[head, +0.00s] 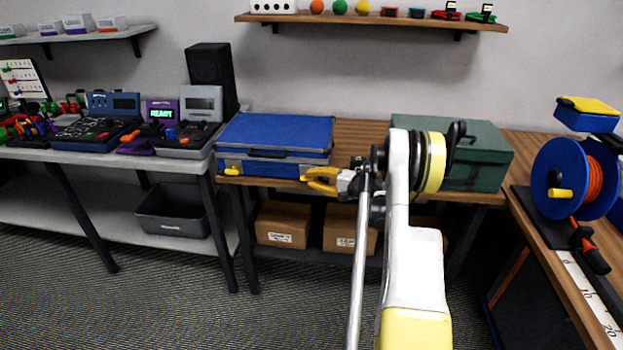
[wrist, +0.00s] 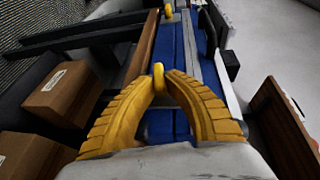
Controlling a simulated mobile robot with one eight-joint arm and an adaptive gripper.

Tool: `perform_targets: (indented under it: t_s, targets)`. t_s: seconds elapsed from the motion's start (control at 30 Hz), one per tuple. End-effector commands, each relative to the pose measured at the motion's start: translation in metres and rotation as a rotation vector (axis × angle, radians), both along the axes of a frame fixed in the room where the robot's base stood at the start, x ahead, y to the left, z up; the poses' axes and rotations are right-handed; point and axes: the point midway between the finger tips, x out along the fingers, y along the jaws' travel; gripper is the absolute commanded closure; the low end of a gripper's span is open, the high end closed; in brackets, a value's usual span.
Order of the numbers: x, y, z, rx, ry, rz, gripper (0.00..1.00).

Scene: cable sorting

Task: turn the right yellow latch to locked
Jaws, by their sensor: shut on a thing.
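The blue case (head: 280,130) lies shut near the front edge of the wooden bench, and its blue front side (wrist: 182,50) runs away from me in the wrist view. The right yellow latch (wrist: 158,69) is between the tips of my yellow-fingered gripper (wrist: 162,84), which is shut on it. In the head view my gripper (head: 318,181) is at the right end of the case front and hides this latch. The left yellow latch (wrist: 168,12) is at the far end of the front and also shows in the head view (head: 232,171). I cannot tell the right latch's turn angle clearly.
The case's dark handle (head: 268,153) is between the latches. A green case (head: 485,152) stands to the right, behind my arm. Cardboard boxes (head: 283,224) sit on the shelf below. A blue cable reel (head: 572,180) stands on the right bench.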

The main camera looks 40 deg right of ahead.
Motion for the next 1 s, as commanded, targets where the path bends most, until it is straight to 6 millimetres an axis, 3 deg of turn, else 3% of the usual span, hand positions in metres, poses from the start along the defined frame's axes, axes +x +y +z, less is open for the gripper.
perform_targets:
  t_s: [0.33,0.9,0.93,1.0]
  targets:
    - [0.0005,0.0007,-0.0022,0.096,-0.112,0.001,1.0]
    - [0.0008,0.0008,-0.002,0.116,-0.134,0.001,1.0]
    - [0.0008,0.0009,-0.002,0.116,-0.134,0.002,0.81]
    - [0.0008,0.0008,-0.002,0.115,-0.134,0.001,0.64]
